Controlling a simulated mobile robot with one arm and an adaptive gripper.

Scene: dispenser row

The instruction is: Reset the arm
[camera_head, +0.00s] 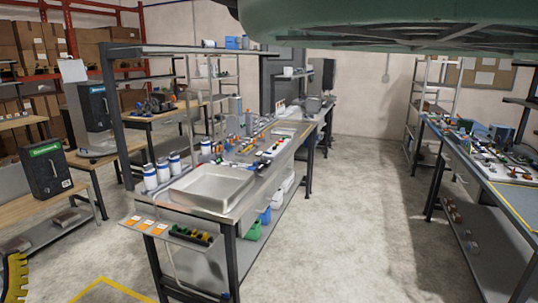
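My gripper is not visible in the head camera view, and I cannot tell its state. No part that is clearly my arm shows. The task names no other object. A long metal workbench (258,196) stands in the middle, with a shallow metal tray (236,205) at its near end. Several white and blue bottles (163,173) stand along its left side.
Black dispenser boxes (45,171) stand on wooden tables at left. A second workbench (508,197) with small parts stands at right. Bare floor (352,215) lies between the benches. A green structure (400,15) hangs across the top. A yellow ribbed part (17,276) shows at lower left.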

